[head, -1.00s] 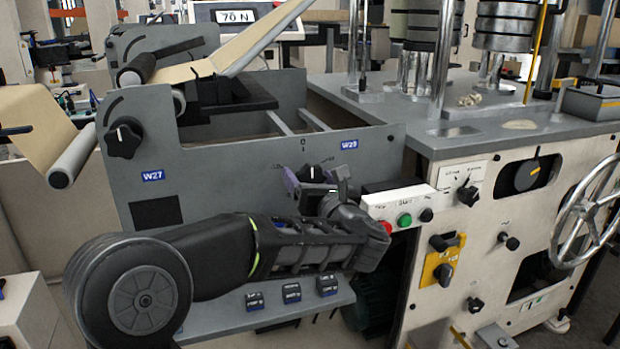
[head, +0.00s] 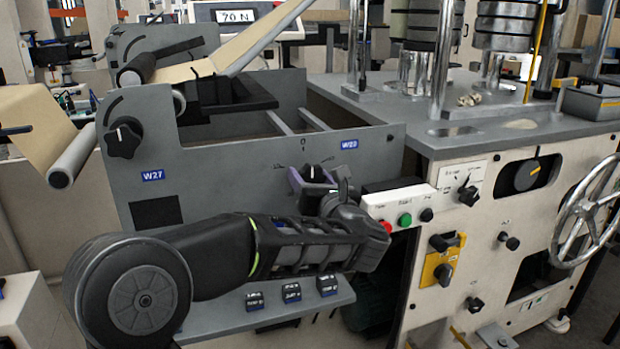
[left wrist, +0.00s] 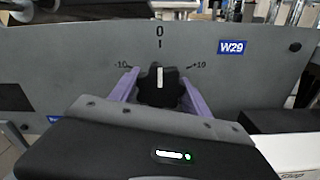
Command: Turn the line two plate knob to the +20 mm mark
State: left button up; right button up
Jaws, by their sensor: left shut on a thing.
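The black lobed plate knob (head: 313,172) sits on the grey side plate (head: 240,160), just left of the small blue W29 label (head: 349,144). In the left wrist view the knob (left wrist: 162,87) has a white pointer line standing about upright, towards the 0 mark (left wrist: 159,30). A -10 mark is at its left and what looks like +10 at its right. My left gripper (left wrist: 155,88) is shut on the knob, with one purple finger on each side. It also shows in the head view (head: 318,180). My right gripper is not in view.
Another black knob (head: 123,137) is on the plate by the W27 label (head: 152,176). A white button box (head: 400,206) with red and green buttons is close right of my left gripper. A ledge with several small black switches (head: 292,292) lies below my arm.

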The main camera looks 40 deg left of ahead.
pick_arm(q)
jog(key=shift+m, duration=0.3)
